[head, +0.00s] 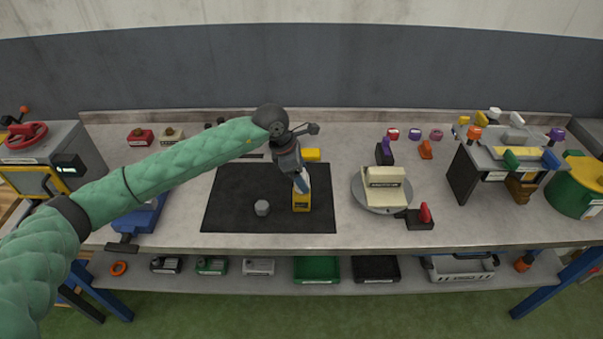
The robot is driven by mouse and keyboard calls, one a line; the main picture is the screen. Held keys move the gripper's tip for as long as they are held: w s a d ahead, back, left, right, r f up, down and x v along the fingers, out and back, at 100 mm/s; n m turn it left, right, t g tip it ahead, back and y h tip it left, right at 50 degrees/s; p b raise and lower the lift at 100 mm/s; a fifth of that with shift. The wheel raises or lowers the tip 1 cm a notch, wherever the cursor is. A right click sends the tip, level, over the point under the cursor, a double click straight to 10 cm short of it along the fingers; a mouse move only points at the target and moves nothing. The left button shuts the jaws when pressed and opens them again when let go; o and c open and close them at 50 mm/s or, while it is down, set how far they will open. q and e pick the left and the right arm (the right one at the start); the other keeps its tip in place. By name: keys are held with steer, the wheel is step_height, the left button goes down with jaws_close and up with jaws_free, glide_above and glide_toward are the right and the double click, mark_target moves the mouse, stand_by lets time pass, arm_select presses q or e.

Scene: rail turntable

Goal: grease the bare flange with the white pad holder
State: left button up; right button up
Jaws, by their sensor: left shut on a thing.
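My left gripper (301,186) reaches in over the black mat (230,190) and points down. It is shut on a small yellow block-like thing (301,203) with a dark patch on its front. The gripper hides its upper part, and I cannot tell if it touches the mat. A round turntable (366,200) carries a cream L-shaped block (383,184) with a dark label. I cannot make out which surface is the bare flange. White-topped pieces (494,112) stand at the back right, too small to identify surely as the white pad holder. My right gripper is out of view.
A grey hexagonal piece (262,208) lies on the mat, left of the gripper. A yellow block (312,155) lies behind it.

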arm_select(q)
steer(key=shift+f, duration=0.2)
stand_by(0.3)
steer(key=shift+f+b, duration=0.35)
steer(key=shift+b, duration=0.2)
steer(key=shift+f+b, duration=0.1)
steer(key=shift+b, duration=0.5)
stand_by(3.0)
steer(key=shift+r, duration=3.6)
